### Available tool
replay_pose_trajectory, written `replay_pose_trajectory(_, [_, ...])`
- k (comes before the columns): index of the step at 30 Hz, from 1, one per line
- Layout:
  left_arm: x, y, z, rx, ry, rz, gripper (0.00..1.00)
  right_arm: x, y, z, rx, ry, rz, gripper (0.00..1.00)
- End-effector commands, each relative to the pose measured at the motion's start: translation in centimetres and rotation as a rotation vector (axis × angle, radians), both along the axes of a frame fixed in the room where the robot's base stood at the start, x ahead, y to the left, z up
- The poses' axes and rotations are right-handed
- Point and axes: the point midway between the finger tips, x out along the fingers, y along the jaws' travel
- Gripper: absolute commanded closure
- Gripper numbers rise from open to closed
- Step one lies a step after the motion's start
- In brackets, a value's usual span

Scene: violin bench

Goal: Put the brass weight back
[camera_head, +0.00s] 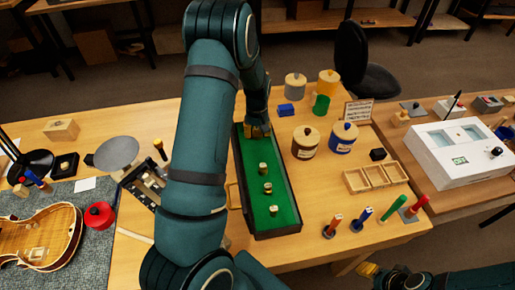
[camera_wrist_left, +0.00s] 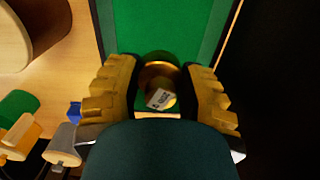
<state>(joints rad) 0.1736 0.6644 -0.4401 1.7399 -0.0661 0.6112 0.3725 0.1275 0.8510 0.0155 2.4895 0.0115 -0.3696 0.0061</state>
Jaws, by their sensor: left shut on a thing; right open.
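My left gripper (camera_head: 258,130) is at the far end of the long green-lined tray (camera_head: 245,190). In the left wrist view its yellow fingers are shut on a round brass weight (camera_wrist_left: 156,74) with a small white label. Green felt lies under the weight; I cannot tell whether it touches the felt. In the head view the held weight is hidden by the gripper. Several brass weights stand in a row on the felt, among them a far one (camera_head: 263,168), a middle one (camera_head: 267,188) and a near one (camera_head: 273,210). My right gripper (camera_head: 369,271) is open at the bottom right, low and away from the tray.
A brown jar (camera_head: 306,142) and a blue jar (camera_head: 343,137) stand right of the tray. A wooden compartment box (camera_head: 375,178) and several coloured-handled tools stand further right. A balance pan (camera_head: 117,153), a red pot (camera_head: 100,215) and a violin body (camera_head: 42,236) are left.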

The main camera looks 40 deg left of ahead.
Motion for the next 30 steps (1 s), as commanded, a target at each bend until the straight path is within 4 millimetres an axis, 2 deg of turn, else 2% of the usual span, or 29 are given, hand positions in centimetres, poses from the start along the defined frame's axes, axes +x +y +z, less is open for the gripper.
replay_pose_trajectory(1, [0.0, -0.1, -1.2, -0.001, 0.004, -0.001, 1.0, -0.1, 0.0, -0.3, 0.0, 0.002, 0.002, 0.53])
replay_pose_trajectory(3, [-0.1, 0.0, -2.4, -0.001, 0.004, -0.001, 1.0, -0.1, 0.0, -0.4, 0.0, 0.002, 0.002, 0.53])
replay_pose_trajectory(11, [0.0, -0.1, -4.4, -0.001, 0.001, -0.002, 1.0, -0.2, 0.0, -0.6, 0.001, 0.005, 0.004, 0.53])
replay_pose_trajectory(18, [0.0, -0.1, -7.5, 0.0, 0.001, -0.002, 1.0, -0.3, 0.1, -1.0, 0.002, 0.007, 0.006, 0.53])
replay_pose_trajectory(29, [0.0, -0.1, -7.9, 0.001, -0.001, -0.003, 1.0, -0.4, 0.1, -1.2, 0.002, 0.009, 0.007, 0.53])
replay_pose_trajectory(30, [0.0, -0.1, -7.9, 0.0, 0.0, -0.003, 0.54, -0.4, 0.1, -1.2, 0.002, 0.009, 0.007, 0.53])
